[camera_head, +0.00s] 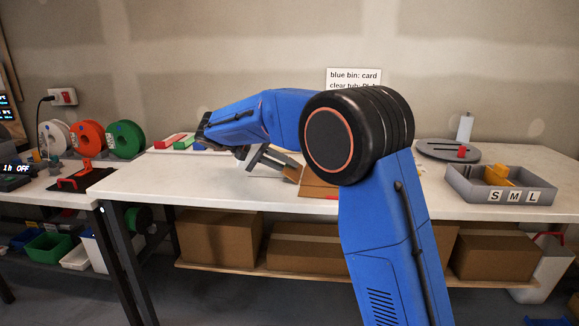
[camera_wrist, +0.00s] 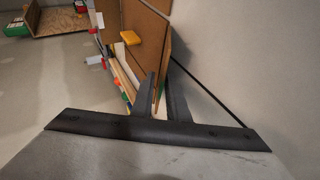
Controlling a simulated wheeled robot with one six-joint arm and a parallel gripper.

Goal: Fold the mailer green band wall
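The brown cardboard mailer (camera_head: 318,187) lies on the white bench, partly hidden behind my arm in the head view. In the wrist view a brown cardboard wall (camera_wrist: 150,22) stands upright, with a yellow piece (camera_wrist: 131,38) on it. Small red, white and green pieces show along the cardboard; I cannot tell which is the green band. My gripper (camera_wrist: 163,76) is beside the cardboard at its near end, its two dark fingers a little apart. Brown shows between the fingers, but I cannot tell whether they touch it. In the head view my gripper (camera_head: 285,163) points right at the mailer.
A grey bin marked S M L (camera_head: 500,198) and a round grey turntable (camera_head: 447,150) stand at the right of the bench. Several coloured items, one a red piece (camera_head: 171,140), lie at the back left. Spools (camera_head: 90,138) stand on the left table. The front left bench is clear.

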